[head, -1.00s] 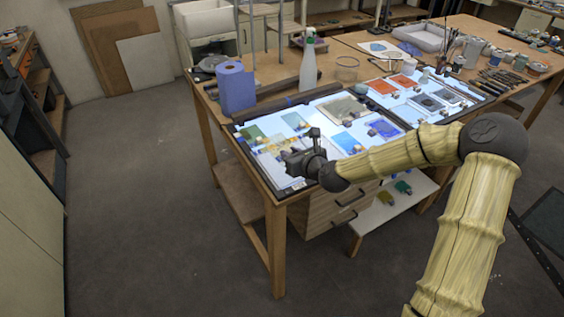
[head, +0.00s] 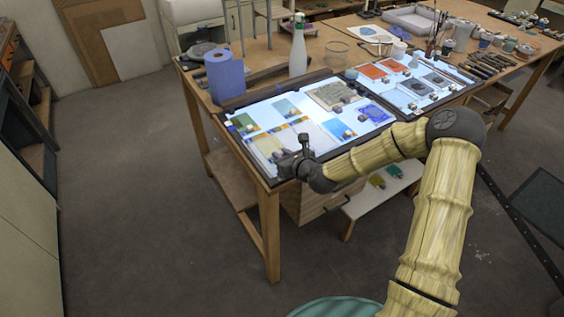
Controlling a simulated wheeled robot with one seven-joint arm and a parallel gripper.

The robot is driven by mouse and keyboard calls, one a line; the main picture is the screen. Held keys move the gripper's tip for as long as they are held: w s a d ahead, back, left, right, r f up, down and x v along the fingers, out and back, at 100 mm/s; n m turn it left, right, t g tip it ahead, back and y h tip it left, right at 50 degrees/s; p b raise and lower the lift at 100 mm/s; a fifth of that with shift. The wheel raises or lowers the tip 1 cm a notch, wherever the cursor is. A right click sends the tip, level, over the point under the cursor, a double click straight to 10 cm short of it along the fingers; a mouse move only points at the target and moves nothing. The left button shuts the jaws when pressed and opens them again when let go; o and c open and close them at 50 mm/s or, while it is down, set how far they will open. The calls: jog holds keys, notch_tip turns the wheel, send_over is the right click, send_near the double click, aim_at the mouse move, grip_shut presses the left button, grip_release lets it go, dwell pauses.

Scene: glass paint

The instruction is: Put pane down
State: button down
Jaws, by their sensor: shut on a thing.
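My gripper (head: 290,158) is at the near left part of the lit light table (head: 258,112), low over its surface. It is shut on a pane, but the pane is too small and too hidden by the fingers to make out. Several glass panes lie on the light table: a green one (head: 243,122), a teal one (head: 286,107), a yellow one (head: 271,143), a beige one (head: 328,95) and a blue one (head: 376,113). I cannot tell whether the held pane touches the lit surface.
A blue paper roll (head: 225,77) and a spray bottle (head: 298,47) stand behind the light table. A second lit panel with red and grey panes (head: 373,71) lies to the right. Jars and tools (head: 492,65) fill the far right. The floor at left is clear.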

jog(key=shift+f+p, duration=0.4)
jog(key=shift+f, duration=1.5)
jog(key=shift+f, duration=0.1)
jog(key=c, duration=1.3)
grip_release()
jog(key=b+v, duration=0.2)
jog(key=v, duration=1)
